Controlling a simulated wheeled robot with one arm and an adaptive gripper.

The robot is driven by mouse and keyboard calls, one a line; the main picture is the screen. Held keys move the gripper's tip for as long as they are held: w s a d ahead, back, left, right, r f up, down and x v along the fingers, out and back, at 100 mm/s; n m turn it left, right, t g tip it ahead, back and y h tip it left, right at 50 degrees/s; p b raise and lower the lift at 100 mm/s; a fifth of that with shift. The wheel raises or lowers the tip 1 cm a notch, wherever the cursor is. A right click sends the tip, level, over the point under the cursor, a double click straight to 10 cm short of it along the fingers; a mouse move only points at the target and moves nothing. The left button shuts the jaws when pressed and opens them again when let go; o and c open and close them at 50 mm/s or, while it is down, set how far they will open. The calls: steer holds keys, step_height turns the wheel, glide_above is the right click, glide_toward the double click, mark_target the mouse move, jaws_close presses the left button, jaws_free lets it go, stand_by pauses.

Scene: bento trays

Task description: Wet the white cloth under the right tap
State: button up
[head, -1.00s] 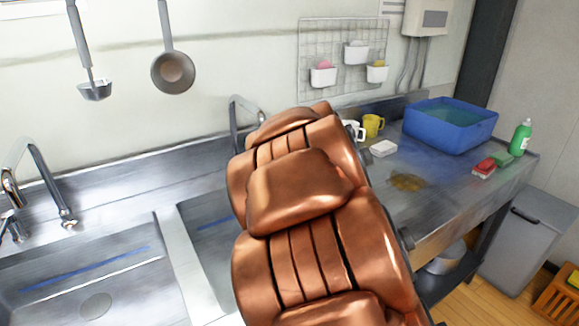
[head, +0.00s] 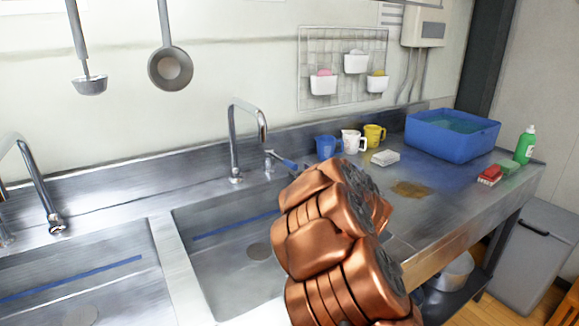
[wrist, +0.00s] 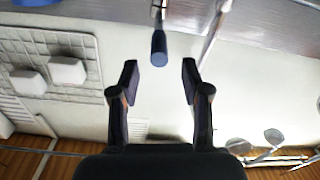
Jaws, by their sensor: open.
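The white cloth (head: 385,157) lies folded on the counter, right of the sink and in front of the mugs. The right tap (head: 240,140) stands behind the right basin (head: 225,240). Its lever with a blue grip (head: 287,163) points toward my arm. In the wrist view, my gripper (wrist: 160,72) is open and empty. The blue grip (wrist: 159,48) shows just beyond and between its two fingertips, with no visible contact. In the head view my copper arm hides the gripper. The cloth is not recognisable in the wrist view.
A blue mug (head: 327,147), a white mug (head: 352,142) and a yellow mug (head: 374,135) stand behind the cloth. Farther right are a blue tub (head: 450,145), a red sponge (head: 489,175) and a green bottle (head: 525,145). A brown stain (head: 410,189) marks the counter.

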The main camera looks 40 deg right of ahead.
mark_target(287, 161)
steer(key=shift+w+d, duration=0.2)
steer(key=shift+w, duration=3.55)
jaws_close()
